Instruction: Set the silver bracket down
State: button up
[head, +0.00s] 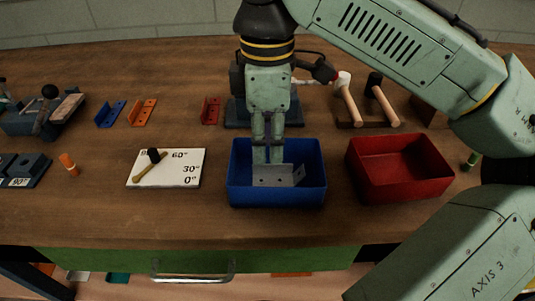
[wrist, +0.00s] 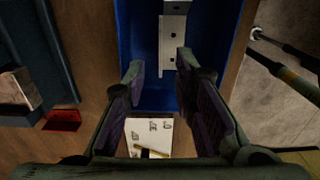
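The silver bracket (head: 276,175) is inside the blue bin (head: 277,196), a bent plate with small holes and one raised flange at its right. My gripper (head: 267,157) points down into the bin just behind the bracket. In the wrist view my gripper (wrist: 160,72) has its two fingers apart with a clear gap between them. The bracket (wrist: 172,45) shows beyond the fingertips there, close to the right finger and not clamped between the two. Whether that finger touches it, I cannot tell. The bin's front wall hides the bracket's lower edge in the head view.
A red bin (head: 400,168) stands empty right of the blue one. A white angle card (head: 167,168) lies to the left. Blue, orange and red brackets (head: 210,110) lie behind. Mallets (head: 349,100) stand at the back right. Bare bench lies in front of the card.

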notch_tip(320, 180, up, 8)
jog(key=shift+f+p, duration=0.15)
jog(key=shift+p, duration=0.3)
dwell(0.3)
